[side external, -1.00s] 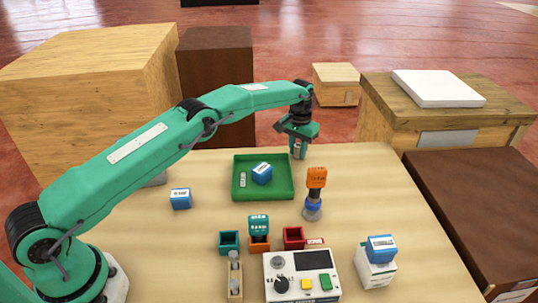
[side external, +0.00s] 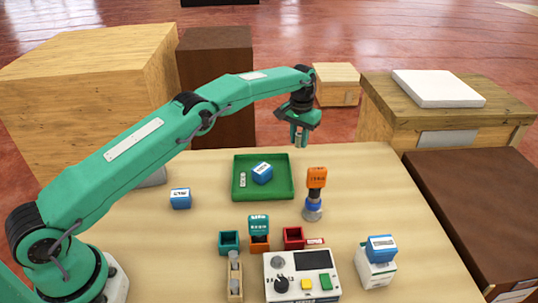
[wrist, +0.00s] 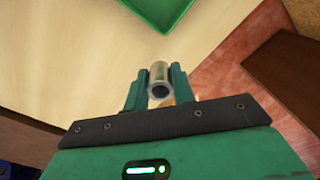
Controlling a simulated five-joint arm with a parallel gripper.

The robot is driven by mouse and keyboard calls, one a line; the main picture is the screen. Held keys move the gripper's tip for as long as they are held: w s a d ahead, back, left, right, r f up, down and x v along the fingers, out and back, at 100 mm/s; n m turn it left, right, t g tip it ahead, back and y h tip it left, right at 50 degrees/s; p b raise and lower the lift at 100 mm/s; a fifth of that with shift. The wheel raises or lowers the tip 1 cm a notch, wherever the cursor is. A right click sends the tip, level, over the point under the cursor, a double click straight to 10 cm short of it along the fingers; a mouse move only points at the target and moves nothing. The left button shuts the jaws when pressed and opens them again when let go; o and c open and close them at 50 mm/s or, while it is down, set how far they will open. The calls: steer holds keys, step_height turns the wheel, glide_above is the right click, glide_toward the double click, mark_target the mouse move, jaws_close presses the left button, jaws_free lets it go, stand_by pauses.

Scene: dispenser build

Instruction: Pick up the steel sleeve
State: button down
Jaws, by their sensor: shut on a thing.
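The steel sleeve (wrist: 158,76) is a short, shiny metal tube with a dark open end facing the wrist camera. My gripper (wrist: 157,88) is shut on it, with one green finger on each side. In the side external view my gripper (side external: 299,138) hangs above the far edge of the table, and the sleeve is a small pale shape between the fingers there.
An orange-topped tool (side external: 316,180) stands upright on the table. Small bins and a control box (side external: 303,274) sit at the front.

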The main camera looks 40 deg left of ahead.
steer(key=s+d+r, duration=0.6)
steer(key=d, duration=0.3)
steer(key=shift+s+d+r, duration=0.2)
steer(key=shift+s+r, duration=0.1)
steer(key=shift+r, duration=0.05)
stand_by(0.5)
